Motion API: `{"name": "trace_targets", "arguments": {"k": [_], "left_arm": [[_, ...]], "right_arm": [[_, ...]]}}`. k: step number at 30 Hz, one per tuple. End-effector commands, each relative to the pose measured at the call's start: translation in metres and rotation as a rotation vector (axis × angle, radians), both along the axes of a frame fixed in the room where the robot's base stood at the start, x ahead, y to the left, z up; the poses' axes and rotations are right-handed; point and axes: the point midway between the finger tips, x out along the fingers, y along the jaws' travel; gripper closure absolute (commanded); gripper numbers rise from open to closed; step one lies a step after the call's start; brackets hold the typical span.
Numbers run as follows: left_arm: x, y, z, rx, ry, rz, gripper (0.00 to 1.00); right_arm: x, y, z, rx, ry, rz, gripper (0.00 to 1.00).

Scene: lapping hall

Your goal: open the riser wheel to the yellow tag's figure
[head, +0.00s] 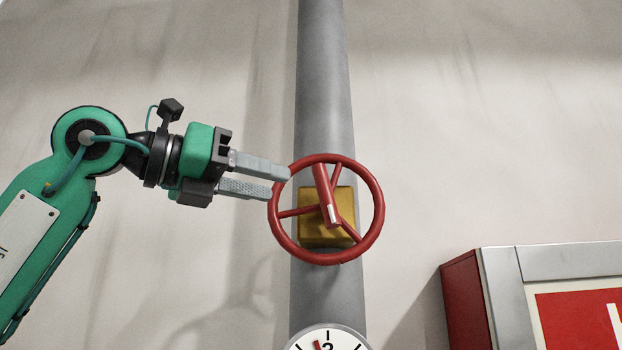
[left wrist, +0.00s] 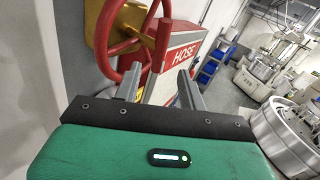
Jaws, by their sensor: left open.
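The red riser wheel (head: 375,230) stands in front of a yellow-brown block (head: 313,236) on the grey riser pipe (head: 322,90). A red grip with a pale end sticks out near its middle. The wheel (left wrist: 103,36) also shows at the top of the left wrist view. My left gripper (head: 279,182) is open, its two fingers at the wheel's upper left rim. No yellow tag with a figure is readable. My right gripper is out of view.
A white dial (head: 335,342) with a "2" and a red pointer is cut off at the bottom. A red and grey cabinet (head: 462,300) stands at lower right, marked HOSE in the left wrist view (left wrist: 182,55). Machines (left wrist: 265,65) stand farther off. The wall around the wheel is bare.

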Motion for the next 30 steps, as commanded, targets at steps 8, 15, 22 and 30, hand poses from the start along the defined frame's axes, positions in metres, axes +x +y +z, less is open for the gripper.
{"name": "trace_targets", "arguments": {"k": [8, 15, 22, 30], "left_arm": [[0.030, -0.046, 0.004, 0.000, 0.003, -0.003, 0.59], [0.042, -0.064, 0.001, 0.000, 0.001, -0.001, 0.59], [0.044, -0.066, 0.000, -0.001, 0.000, -0.001, 0.59], [0.043, -0.066, 0.000, -0.001, 0.000, -0.001, 0.90]], "right_arm": [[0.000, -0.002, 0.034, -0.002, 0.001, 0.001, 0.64], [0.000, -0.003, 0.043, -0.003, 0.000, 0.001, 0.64], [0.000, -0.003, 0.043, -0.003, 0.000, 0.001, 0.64], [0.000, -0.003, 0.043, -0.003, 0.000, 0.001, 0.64]]}}
